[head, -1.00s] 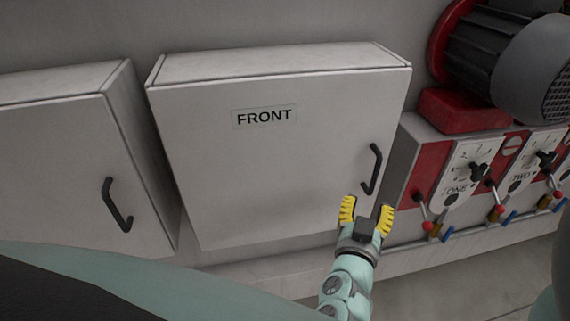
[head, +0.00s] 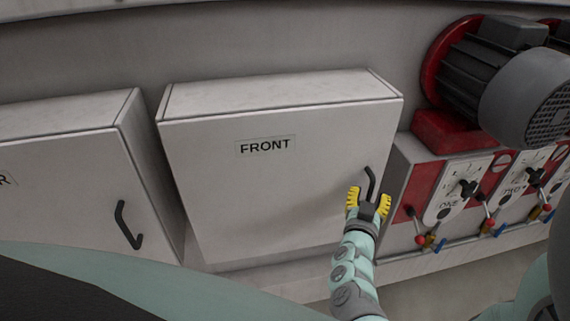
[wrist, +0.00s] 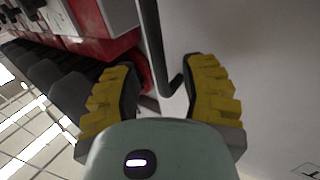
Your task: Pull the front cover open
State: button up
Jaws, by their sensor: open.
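The front cover (head: 265,185) is a pale grey box door with a FRONT label, and it looks shut. Its black bar handle (head: 371,180) is upright near the right edge. My gripper (head: 369,196) has yellow padded fingers and is at the lower part of the handle, which it partly hides.
Another grey cover (head: 60,190) with its own black handle (head: 128,224) is on the left. On the right are red-and-white control panels (head: 452,195) with knobs and small levers, under a dark motor (head: 500,75) on a red mount.

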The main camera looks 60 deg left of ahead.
jog(key=shift+x, duration=0.9)
jog(key=shift+w+a, duration=0.15)
jog(key=shift+a, duration=0.05)
grip_shut()
